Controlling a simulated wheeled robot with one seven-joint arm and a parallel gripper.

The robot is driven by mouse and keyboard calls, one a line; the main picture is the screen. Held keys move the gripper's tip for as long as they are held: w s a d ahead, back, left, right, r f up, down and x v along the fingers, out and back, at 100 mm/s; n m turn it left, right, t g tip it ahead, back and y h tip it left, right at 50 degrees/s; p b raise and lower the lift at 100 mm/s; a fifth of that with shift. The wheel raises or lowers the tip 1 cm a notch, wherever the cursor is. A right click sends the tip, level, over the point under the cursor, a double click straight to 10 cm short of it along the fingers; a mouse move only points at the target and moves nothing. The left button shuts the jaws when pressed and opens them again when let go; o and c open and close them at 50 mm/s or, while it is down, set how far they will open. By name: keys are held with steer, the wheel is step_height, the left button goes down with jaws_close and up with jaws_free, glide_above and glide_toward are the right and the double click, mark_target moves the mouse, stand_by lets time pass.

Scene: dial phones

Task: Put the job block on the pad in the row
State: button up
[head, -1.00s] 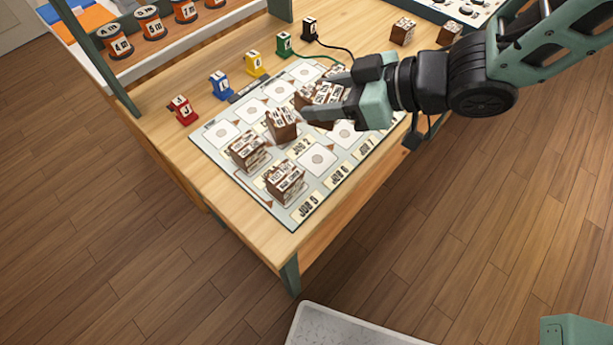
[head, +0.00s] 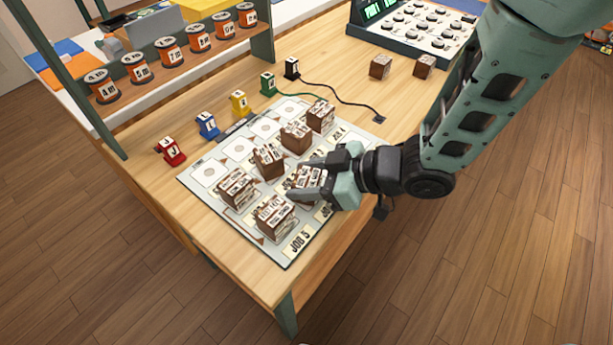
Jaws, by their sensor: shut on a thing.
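My gripper (head: 303,180) is over the front right part of the pad board, shut on a brown job block (head: 307,178) with white printed labels. The fingers partly hide this block, and I cannot tell whether it touches the board. Similar blocks stand on the pad board (head: 283,253): one at the near end (head: 273,222), one to its left (head: 236,190), one in the middle (head: 268,162), and two farther back (head: 296,138) and (head: 320,117). The held block is close to the near-end block. The pad beneath it is hidden.
Red (head: 170,152), blue (head: 207,125), yellow (head: 239,103), green (head: 267,84) and black (head: 291,68) plugs line the board's far-left side. Two loose brown blocks (head: 380,67) and (head: 424,67) stand at the back. A shelf of orange spools (head: 172,52) is behind.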

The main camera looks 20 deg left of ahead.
steer(key=shift+f, duration=0.2)
steer(key=o, duration=0.7)
steer(key=shift+r, duration=0.1)
steer(key=shift+r, duration=0.25)
steer(key=v, duration=1.2)
steer(key=shift+f, duration=0.15)
